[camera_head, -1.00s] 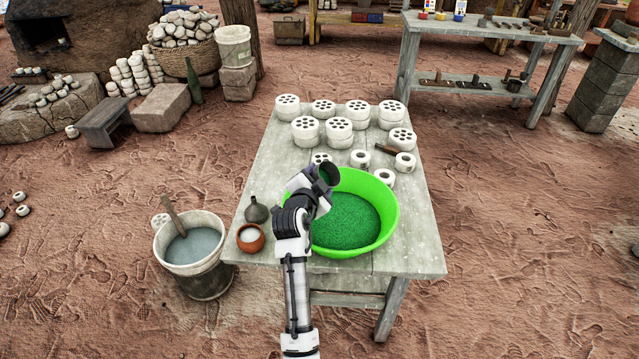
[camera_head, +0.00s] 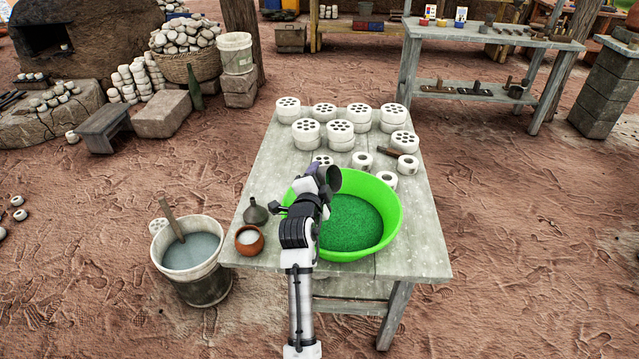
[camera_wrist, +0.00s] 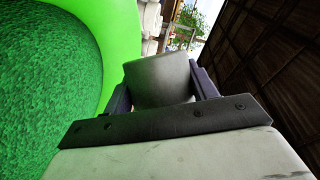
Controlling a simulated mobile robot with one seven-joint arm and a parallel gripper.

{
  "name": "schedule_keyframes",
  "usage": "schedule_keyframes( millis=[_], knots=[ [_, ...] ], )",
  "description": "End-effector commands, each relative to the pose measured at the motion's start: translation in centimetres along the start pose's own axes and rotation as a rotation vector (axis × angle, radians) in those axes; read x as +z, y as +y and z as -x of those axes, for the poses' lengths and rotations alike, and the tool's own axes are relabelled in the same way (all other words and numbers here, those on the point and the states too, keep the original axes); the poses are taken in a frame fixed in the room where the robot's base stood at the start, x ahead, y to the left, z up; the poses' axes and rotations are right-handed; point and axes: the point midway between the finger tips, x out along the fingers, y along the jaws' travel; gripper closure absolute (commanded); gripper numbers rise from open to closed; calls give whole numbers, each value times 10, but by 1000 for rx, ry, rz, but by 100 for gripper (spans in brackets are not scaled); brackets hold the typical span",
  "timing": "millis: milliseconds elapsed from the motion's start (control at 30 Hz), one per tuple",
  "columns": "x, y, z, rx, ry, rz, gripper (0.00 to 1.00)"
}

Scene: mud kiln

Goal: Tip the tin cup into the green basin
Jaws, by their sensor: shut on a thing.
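The bright green basin (camera_head: 390,225) stands on the grey wooden table and holds a layer of green granular stuff (camera_head: 350,222). In the wrist view the basin (camera_wrist: 122,40) fills the left side. My gripper (camera_head: 322,178) is over the basin's far left part. It is shut on the dark grey tin cup (camera_head: 334,179). The cup lies tilted on its side, its mouth towards the right, over the basin. In the wrist view the cup (camera_wrist: 160,80) sits between the two fingers. The cup's inside is too dark to tell what it holds.
On the table (camera_head: 420,250), several white pierced discs (camera_head: 340,132) and rings stand behind the basin. A dark funnel-like vessel (camera_head: 256,212) and a small clay pot (camera_head: 249,240) stand to its left. A bucket (camera_head: 190,260) is on the ground at left. The table's right front is clear.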

Motion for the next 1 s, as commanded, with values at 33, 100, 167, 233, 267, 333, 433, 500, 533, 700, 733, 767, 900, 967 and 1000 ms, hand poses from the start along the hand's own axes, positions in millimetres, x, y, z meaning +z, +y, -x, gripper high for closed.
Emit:
schedule_keyframes(
  millis=[33, 100, 167, 233, 267, 333, 433, 500, 533, 700, 733, 767, 900, 967, 1000],
  knots=[
    [0, 1, 0, -4, 1, -6, 66],
    [0, 1, 0, -7, 1, -16, 66],
    [0, 1, 0, -10, 2, -24, 66],
    [0, 1, 0, -13, 2, -33, 66],
    [0, 2, 0, -15, 2, -37, 66],
    [0, 2, 0, -18, 1, -46, 66],
    [0, 2, 0, -23, 1, -60, 66],
    [0, 2, 0, -27, 1, -70, 66],
    [-1, 2, 0, -28, 1, -74, 66],
    [-1, 3, 0, -36, 2, -96, 66],
    [-1, 3, 0, -37, 2, -99, 66],
    [-1, 3, 0, -39, 2, -103, 66],
    [-1, 4, 0, -45, 2, -123, 66],
    [-1, 4, 0, -48, 2, -131, 66],
    [-1, 4, 0, -50, 1, -137, 66]
  ],
)
